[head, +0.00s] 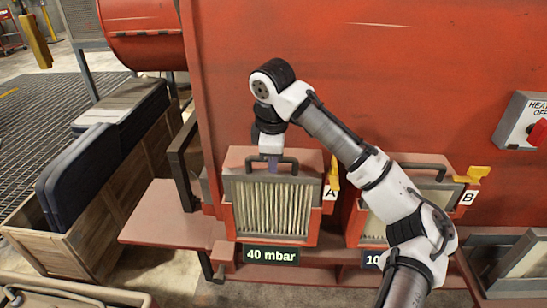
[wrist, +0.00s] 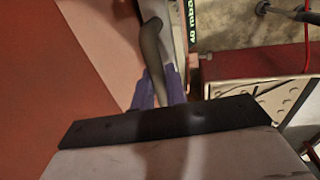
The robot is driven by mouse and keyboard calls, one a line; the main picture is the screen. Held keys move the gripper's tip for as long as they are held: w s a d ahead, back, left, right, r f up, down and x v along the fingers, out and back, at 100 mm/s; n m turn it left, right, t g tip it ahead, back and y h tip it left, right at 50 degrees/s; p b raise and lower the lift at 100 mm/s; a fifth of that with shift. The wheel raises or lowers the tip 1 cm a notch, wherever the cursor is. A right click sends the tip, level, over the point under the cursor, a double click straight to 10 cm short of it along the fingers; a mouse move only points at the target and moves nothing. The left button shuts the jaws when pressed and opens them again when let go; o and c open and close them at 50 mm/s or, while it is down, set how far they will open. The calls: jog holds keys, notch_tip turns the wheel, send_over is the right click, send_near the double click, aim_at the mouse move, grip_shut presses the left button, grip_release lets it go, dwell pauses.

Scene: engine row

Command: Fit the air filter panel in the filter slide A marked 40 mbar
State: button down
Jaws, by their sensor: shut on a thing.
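The air filter panel (head: 272,210), with cream pleats and a grey frame, stands upright in the red filter slide A (head: 228,218). The green sign "40 mbar" (head: 271,255) is below it, and its edge shows in the wrist view (wrist: 190,20). My gripper (head: 271,162) points down and is shut on the panel's dark top handle (head: 288,162). The wrist view shows the purple fingers (wrist: 157,90) on the handle bar (wrist: 151,50). A yellow latch (head: 334,173) stands upright at the slide's right, by the "A" plate (head: 330,193). I cannot tell whether the panel sits fully down.
Slide B (head: 352,222) to the right holds another panel (head: 432,200), with its yellow latch (head: 472,175) lying across. My arm passes in front of it. A wooden crate (head: 120,195) with dark panels stands at left. The red engine wall rises behind.

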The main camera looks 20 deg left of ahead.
jog(key=c, duration=1.3)
grip_release()
jog(key=shift+c, duration=0.2)
notch_tip(320, 180, up, 14)
jog(key=s, duration=0.2)
jog(key=shift+s+d+f+b, duration=0.2)
jog(key=shift+s+d+b, duration=0.05)
jog(key=shift+d+b, duration=0.15)
